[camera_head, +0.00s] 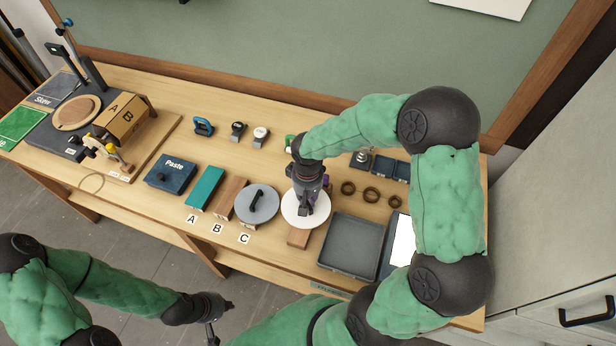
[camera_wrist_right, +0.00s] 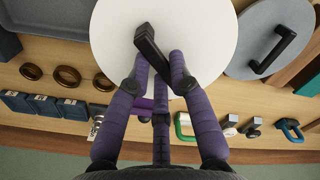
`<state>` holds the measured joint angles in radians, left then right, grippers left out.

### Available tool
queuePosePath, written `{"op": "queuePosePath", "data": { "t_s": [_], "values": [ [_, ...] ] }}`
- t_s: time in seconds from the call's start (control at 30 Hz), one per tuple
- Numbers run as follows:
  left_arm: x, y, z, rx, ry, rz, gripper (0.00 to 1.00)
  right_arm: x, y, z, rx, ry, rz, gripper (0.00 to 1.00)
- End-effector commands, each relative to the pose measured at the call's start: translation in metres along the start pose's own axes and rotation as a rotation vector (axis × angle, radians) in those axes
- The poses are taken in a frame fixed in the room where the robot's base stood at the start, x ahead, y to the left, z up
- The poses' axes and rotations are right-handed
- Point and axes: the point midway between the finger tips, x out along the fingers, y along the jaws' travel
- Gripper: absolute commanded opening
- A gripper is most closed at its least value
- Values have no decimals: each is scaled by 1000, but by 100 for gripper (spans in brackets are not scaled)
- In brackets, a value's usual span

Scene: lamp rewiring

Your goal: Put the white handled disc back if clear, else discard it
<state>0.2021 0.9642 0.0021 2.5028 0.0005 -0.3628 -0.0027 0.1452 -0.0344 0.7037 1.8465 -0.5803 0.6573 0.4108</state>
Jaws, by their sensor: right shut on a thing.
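The white handled disc (camera_head: 292,209) is at the front middle of the bench, above a wooden block (camera_head: 298,238); I cannot tell if it touches the block. Its dark bar handle (camera_wrist_right: 150,50) stands out on the white face (camera_wrist_right: 108,35) in the right wrist view. My right gripper (camera_head: 305,208) comes from above and is shut on this handle; its purple fingers (camera_wrist_right: 162,72) flank the handle's near end. My left gripper (camera_head: 212,332) is low, in front of the bench, away from everything; its jaws are too small to judge.
A grey handled disc (camera_head: 246,197) lies close to the left, near label C. Teal block (camera_head: 205,186), wooden block (camera_head: 230,195) and Paste box (camera_head: 170,174) are further left. A grey tray (camera_head: 350,246) is to the right, with rings (camera_head: 371,194) behind. A lettered box (camera_head: 124,118) stands far left.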

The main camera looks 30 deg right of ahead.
Motion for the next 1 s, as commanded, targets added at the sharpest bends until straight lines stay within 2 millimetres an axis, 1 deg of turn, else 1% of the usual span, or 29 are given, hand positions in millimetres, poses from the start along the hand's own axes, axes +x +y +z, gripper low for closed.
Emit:
{"op": "queuePosePath", "data": {
  "t_s": [0.27,0.67,0.8,1.0],
  "values": [
    [5,-2,0,-1,-1,0,0,7,0,0,0,0,0,0],
    [25,-9,0,-1,-1,0,0,39,0,0,0,-1,0,0],
    [35,-13,-1,-1,-1,0,0,52,0,0,0,1,0,0],
    [44,-16,-1,-1,-1,0,0,63,0,0,0,1,0,0]
  ]
}}
